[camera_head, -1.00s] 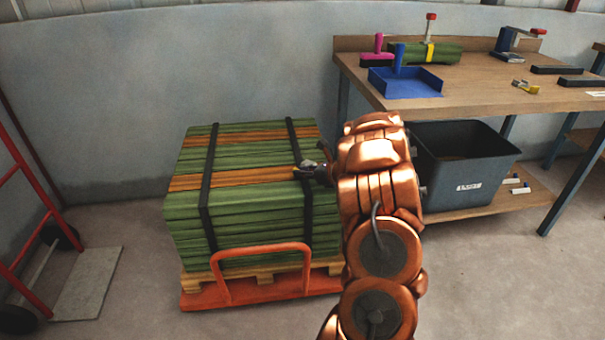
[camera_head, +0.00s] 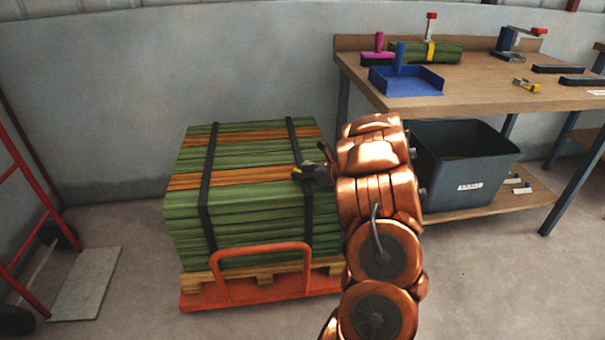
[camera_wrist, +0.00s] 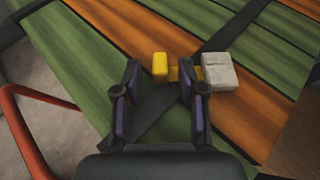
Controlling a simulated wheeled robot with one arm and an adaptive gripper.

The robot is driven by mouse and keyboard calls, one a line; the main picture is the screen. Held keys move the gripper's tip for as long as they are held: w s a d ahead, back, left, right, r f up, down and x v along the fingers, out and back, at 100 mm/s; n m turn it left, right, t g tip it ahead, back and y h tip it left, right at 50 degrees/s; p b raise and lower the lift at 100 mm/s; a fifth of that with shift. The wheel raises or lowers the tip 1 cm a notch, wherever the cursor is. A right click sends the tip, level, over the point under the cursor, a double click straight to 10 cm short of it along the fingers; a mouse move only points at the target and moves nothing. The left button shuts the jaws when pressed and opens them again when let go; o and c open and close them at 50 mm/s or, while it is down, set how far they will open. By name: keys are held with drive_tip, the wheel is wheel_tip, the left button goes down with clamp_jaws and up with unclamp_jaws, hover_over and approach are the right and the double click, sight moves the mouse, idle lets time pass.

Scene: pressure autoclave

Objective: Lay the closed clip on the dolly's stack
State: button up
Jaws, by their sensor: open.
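The stack (camera_head: 245,175) of green and orange-brown boards stands strapped on a pallet on the orange dolly (camera_head: 262,290). In the wrist view, a clip with a yellow block (camera_wrist: 160,64) and a pale grey block (camera_wrist: 219,71) lies on the stack's top (camera_wrist: 110,40). It rests near a dark strap. My gripper (camera_wrist: 161,78) is open, its fingertips apart close to the clip, the right one partly covering its yellow bar. Whether they touch the clip, I cannot tell. In the head view, my gripper (camera_head: 312,172) is low over the stack's right side, and the clip is not clearly visible.
A wooden workbench (camera_head: 480,90) stands at the right with a blue tray (camera_head: 410,86) and another yellow-and-grey clip (camera_head: 526,86). A dark bin (camera_head: 465,165) sits beneath it. A red hand truck (camera_head: 30,200) stands at the left. Floor between is clear.

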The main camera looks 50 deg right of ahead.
drive_tip(key=shift+r+p, duration=0.45)
drive_tip(key=shift+p, duration=0.2)
drive_tip(key=shift+s+d+r, duration=0.1)
drive_tip(key=shift+s+r, duration=0.05)
drive_tip(key=shift+s, duration=0.15)
drive_tip(key=p+v, duration=0.1)
drive_tip(key=v, duration=1)
drive_tip(key=shift+s+p, duration=0.2)
drive_tip(key=shift+p, duration=0.1)
